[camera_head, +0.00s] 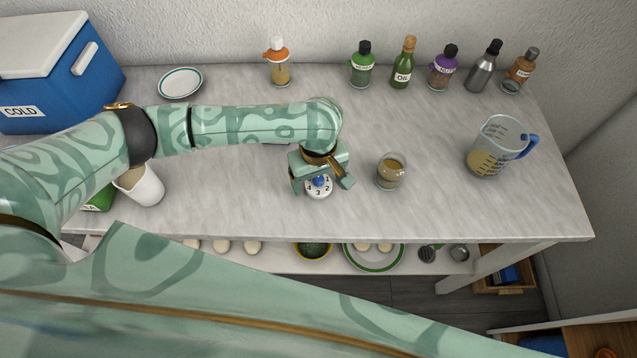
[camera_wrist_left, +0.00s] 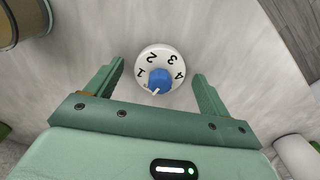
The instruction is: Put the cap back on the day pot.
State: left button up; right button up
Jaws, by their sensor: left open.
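A white round piece (camera_head: 319,188) with the numbers 1 to 4 and a blue knob on top sits near the front edge of the worktop. In the left wrist view the same white piece (camera_wrist_left: 150,55) lies between the finger lines. My left gripper (camera_head: 322,183) is open just over it, one finger on each side, with a visible gap to each. A small round glass pot (camera_head: 391,171) with tan contents and no visible lid stands to its right. I cannot tell whether the numbered piece is the cap. My right gripper is out of view.
A white cup (camera_head: 141,186) stands left, under my arm. A measuring jug (camera_head: 496,147) stands at the right. Several bottles, including an oil bottle (camera_head: 403,65), line the back near a plate (camera_head: 181,83) and a blue cold box (camera_head: 65,80). The worktop between is clear.

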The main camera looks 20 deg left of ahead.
pick_arm(q)
jog(key=c, duration=1)
jog(key=shift+c, duration=0.2)
jog(key=shift+r, duration=0.1)
notch_tip(320, 180, up, 4)
jog(key=shift+f+p, duration=0.2)
jog(key=shift+p, duration=0.7)
jog(key=s+d+r+p, duration=0.6)
jog(key=s+d+r, duration=0.3)
jog(key=d, duration=0.1)
jog(key=shift+s+p, duration=0.35)
jog(key=shift+s, duration=0.05)
jog(key=shift+d+r, duration=0.1)
